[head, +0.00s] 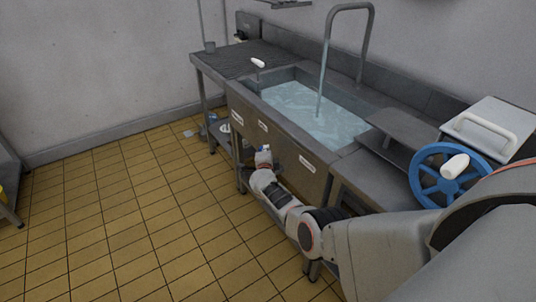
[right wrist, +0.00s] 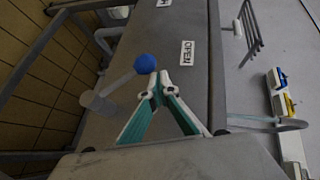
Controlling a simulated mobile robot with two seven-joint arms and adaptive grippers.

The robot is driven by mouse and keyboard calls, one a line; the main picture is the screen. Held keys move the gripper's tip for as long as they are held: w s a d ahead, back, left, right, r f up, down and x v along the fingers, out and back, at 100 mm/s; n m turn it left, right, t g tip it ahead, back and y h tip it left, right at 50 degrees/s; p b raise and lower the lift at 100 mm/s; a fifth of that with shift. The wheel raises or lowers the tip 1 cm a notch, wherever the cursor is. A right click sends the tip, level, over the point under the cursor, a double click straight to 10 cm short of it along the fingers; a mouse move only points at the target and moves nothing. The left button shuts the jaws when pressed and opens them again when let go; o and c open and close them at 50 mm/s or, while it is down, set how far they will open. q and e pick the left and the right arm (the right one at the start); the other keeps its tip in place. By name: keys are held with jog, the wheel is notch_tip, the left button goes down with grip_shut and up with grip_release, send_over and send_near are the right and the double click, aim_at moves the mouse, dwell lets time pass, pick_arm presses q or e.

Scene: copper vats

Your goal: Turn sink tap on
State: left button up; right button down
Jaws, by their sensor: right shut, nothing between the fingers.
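The metal sink (head: 275,112) holds water, and a thin stream (head: 322,80) falls into it from the tall curved tap (head: 350,7). In the right wrist view a lever with a blue ball knob (right wrist: 146,63) stands at the sink's front panel beside a white label reading OPEN (right wrist: 187,53). My right gripper (right wrist: 158,82) is shut and empty, its teal fingers meeting just beside the blue knob; I cannot tell whether they touch it. In the head view my right gripper (head: 263,153) is low in front of the sink's front panel. My left gripper is not in view.
A blue wheel with a white handle (head: 455,166) stands at the right. A white-tipped lever (head: 258,63) is at the sink's left end, beside a ribbed drainboard (head: 235,58).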

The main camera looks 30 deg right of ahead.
jog(key=shift+w+a+f+b, duration=0.1)
jog(key=shift+w+f+b, duration=0.1)
jog(key=shift+w+b, duration=0.3)
jog(key=shift+w, duration=0.15)
jog(key=shift+a, duration=0.1)
